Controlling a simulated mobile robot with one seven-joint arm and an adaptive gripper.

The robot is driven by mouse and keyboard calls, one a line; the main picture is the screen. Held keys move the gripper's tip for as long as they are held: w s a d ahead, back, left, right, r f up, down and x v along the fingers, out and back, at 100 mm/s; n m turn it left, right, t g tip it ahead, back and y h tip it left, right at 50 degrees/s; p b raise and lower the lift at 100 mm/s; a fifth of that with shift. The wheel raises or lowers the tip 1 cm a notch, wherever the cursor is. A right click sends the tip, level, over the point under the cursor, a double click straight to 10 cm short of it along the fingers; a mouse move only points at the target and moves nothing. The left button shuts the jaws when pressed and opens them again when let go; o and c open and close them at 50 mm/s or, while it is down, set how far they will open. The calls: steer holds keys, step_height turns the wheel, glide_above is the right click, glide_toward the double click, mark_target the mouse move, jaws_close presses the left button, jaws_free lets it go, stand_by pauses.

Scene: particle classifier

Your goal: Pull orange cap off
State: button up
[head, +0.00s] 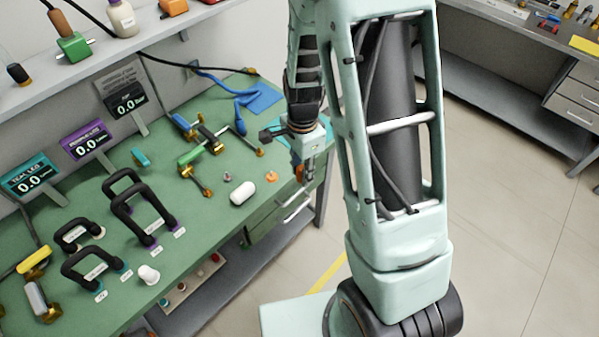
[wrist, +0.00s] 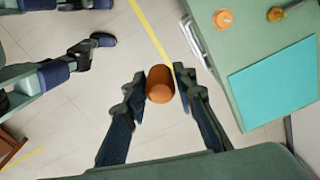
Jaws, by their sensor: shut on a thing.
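My gripper (wrist: 160,80) is shut on an orange-brown cylinder (wrist: 159,76), which has a paler orange round end facing the wrist camera. One finger is on each side of it. I cannot tell whether this end is a separate cap. In the wrist view the cylinder appears over the floor, just beside the green bench's edge. In the head view my gripper (head: 308,172) hangs at the bench's right edge, and the held cylinder is mostly hidden. A small orange round piece (wrist: 223,18) lies on the bench; it also shows in the head view (head: 271,176).
A teal mat (wrist: 275,85) and a brass piece (wrist: 277,12) lie on the bench near my gripper. A white cylinder (head: 242,193), black handles (head: 140,215) and several tools occupy the green bench (head: 215,235). A drawer (head: 280,215) is under its edge. Open floor lies right.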

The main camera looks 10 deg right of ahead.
stand_by(0.3)
steer(key=shift+r, duration=2.3)
steer(key=shift+r, duration=1.5)
